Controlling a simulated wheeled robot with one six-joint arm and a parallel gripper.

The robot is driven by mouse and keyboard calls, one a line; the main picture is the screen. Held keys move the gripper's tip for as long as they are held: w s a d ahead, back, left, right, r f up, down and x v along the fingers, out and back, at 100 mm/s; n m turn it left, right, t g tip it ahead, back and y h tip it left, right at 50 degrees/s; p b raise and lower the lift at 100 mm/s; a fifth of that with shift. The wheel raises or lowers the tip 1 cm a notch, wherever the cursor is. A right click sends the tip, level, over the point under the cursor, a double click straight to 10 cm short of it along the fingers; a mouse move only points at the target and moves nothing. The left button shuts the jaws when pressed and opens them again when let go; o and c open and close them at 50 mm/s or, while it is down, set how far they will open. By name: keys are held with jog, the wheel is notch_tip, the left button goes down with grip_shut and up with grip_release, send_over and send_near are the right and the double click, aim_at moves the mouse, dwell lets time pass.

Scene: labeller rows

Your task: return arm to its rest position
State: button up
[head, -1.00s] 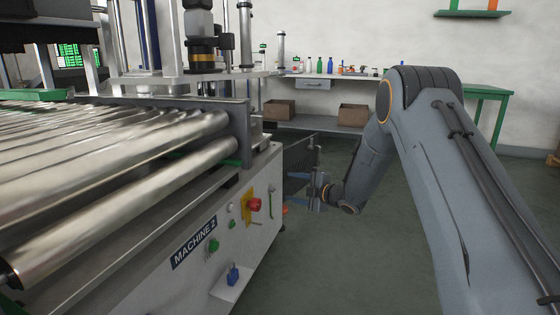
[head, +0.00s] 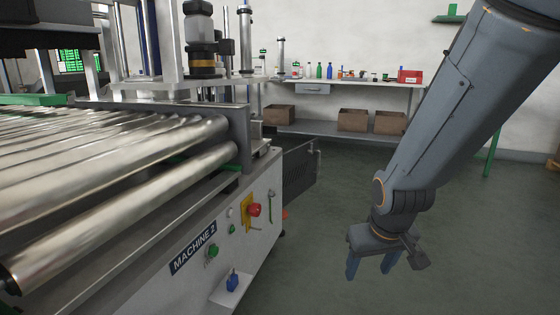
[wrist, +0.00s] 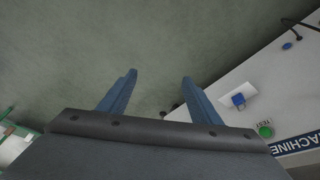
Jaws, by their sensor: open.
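My gripper (head: 371,269) hangs from my arm at the right of the head view, pointing down over the green floor. Its two blue fingers are apart and nothing is between them. It is to the right of the machine's front panel, clear of it. In the wrist view my gripper (wrist: 160,80) also shows open and empty, with bare floor beyond the fingertips. The upper part of my arm runs out of the top right of the head view.
The machine (head: 235,235), labelled MACHINE 2, carries metal rollers (head: 120,150), a red button (head: 255,210), green buttons and a blue padlock-like part (head: 233,279). A bench (head: 345,83) with bottles and a red bin (head: 410,77) stands behind, with boxes (head: 352,120) below. Floor between is clear.

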jog(key=s+m+g, duration=0.1)
jog(key=s, duration=0.5)
jog(key=s+a+r+n+g+y, duration=0.1)
jog(key=s+a+r+n, duration=0.15)
jog(key=s+a, duration=0.65)
jog(key=s+a+r+n+g+y, duration=0.15)
jog(key=s+a+n, duration=0.3)
jog(key=a, duration=0.85)
jog(key=d+r+m+h+p, duration=0.1)
jog(key=d+r+m+p, duration=0.2)
jog(key=d+r+p, duration=0.7)
jog(key=d+r+m+h+p, duration=0.1)
jog(key=d+r+m+p, duration=0.3)
jog(key=d+r+p, duration=0.7)
notch_tip(320, 180, up, 6)
jog(key=p, duration=1)
jog(key=shift+s+d+f+p, duration=0.15)
jog(key=shift+s+p, duration=0.2)
